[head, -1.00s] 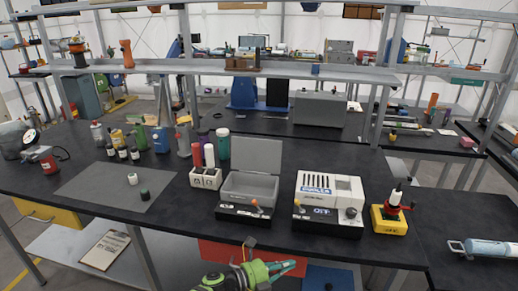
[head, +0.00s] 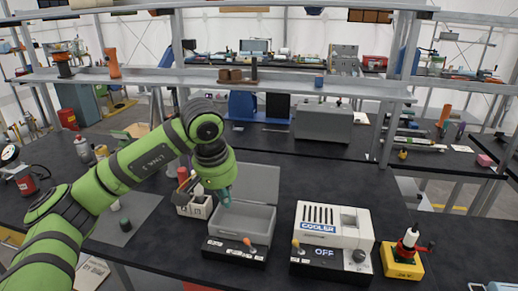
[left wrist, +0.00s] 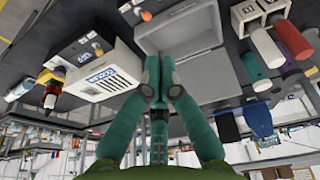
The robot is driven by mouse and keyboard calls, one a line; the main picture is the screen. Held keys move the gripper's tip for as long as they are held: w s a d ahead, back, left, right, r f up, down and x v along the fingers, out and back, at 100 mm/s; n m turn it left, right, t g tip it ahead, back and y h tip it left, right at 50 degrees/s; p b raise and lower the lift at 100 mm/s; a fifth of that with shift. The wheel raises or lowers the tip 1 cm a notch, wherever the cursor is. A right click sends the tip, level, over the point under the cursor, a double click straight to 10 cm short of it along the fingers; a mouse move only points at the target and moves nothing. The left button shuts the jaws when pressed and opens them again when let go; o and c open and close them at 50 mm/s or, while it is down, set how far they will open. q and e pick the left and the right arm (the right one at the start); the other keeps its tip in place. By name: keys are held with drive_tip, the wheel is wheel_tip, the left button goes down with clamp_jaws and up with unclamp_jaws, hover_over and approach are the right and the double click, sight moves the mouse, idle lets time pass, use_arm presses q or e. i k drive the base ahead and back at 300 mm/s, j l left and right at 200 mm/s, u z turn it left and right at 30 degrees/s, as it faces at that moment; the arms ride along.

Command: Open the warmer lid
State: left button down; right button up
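The grey box (head: 243,222) left of the cooler seems to be the warmer; no readable label confirms this. Its flat grey lid (head: 257,183) stands raised behind the open compartment. An orange-knobbed lever (head: 247,241) is on its black base. In the left wrist view the open box (left wrist: 170,28) and lid (left wrist: 200,72) show beyond the fingers. My left gripper (head: 226,198) points down over the box's left back side, near the lid's left edge; contact cannot be told. In the left wrist view its fingertips (left wrist: 160,72) are together, with nothing seen between them. My right gripper is out of view.
The white cooler (head: 325,225), marked OFF, stands close on the right, with a yellow-based device (head: 402,260) beyond it. A white holder (head: 194,207) with bottles stands left of the box. A shelf (head: 290,90) crosses behind. Dark table is clear behind the cooler.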

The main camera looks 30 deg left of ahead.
sight(254, 183)
drive_tip(key=i+j, duration=0.2)
drive_tip(key=i, duration=0.3)
drive_tip(key=i+j, duration=0.15)
drive_tip(key=i, duration=0.35)
